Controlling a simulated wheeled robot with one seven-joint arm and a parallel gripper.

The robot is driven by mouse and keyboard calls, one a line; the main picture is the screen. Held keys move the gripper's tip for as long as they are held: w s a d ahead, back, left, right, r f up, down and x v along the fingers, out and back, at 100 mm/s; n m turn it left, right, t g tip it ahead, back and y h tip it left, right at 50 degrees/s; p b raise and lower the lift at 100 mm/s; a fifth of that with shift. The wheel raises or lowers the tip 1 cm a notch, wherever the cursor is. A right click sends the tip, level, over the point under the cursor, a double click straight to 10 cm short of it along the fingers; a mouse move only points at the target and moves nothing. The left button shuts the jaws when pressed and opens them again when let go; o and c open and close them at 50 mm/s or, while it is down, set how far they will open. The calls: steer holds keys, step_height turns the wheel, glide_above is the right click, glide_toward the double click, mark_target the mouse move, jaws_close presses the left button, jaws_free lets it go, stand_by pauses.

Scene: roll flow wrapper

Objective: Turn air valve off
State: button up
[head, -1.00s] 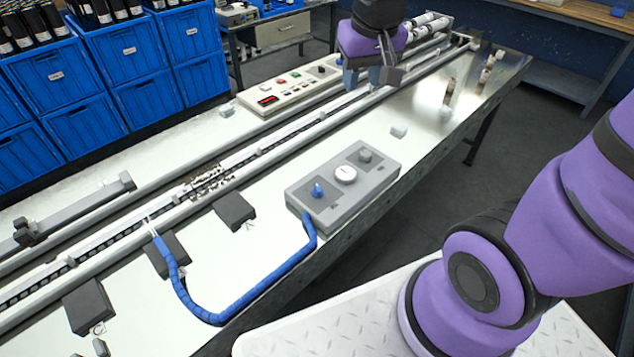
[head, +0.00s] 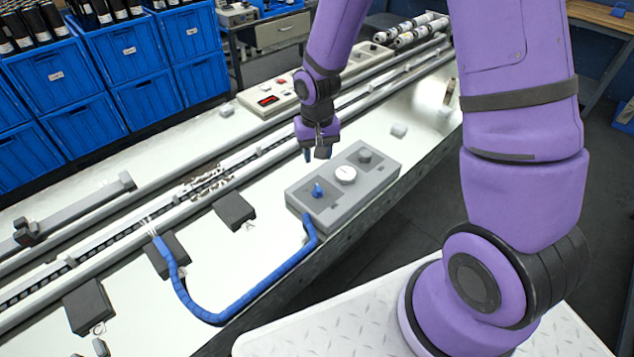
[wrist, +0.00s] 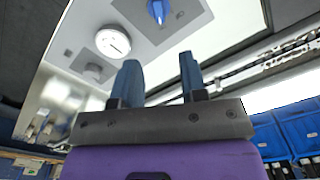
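The air valve is a small blue handle (head: 318,189) on the left end of a grey control box (head: 334,214). A white round gauge (head: 345,175) and a grey knob (head: 365,155) sit beside it. A blue hose (head: 256,294) runs from the box. In the wrist view the blue valve handle (wrist: 158,10) is at the top edge, partly cut off, beyond my fingers. My gripper (head: 319,156) hangs behind the box, above the bench, apart from the valve. In the wrist view its two blue fingers (wrist: 160,75) are spread with nothing between them.
A conveyor rail (head: 262,150) runs along the bench behind the box. A beige panel (head: 270,98) with buttons stands behind the rail. Black blocks (head: 234,211) lie left of the box.

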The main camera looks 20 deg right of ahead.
mark_target(317, 185)
step_height(317, 185, down, 11)
steer(key=shift+r, duration=0.1)
stand_by(0.5)
jaws_close()
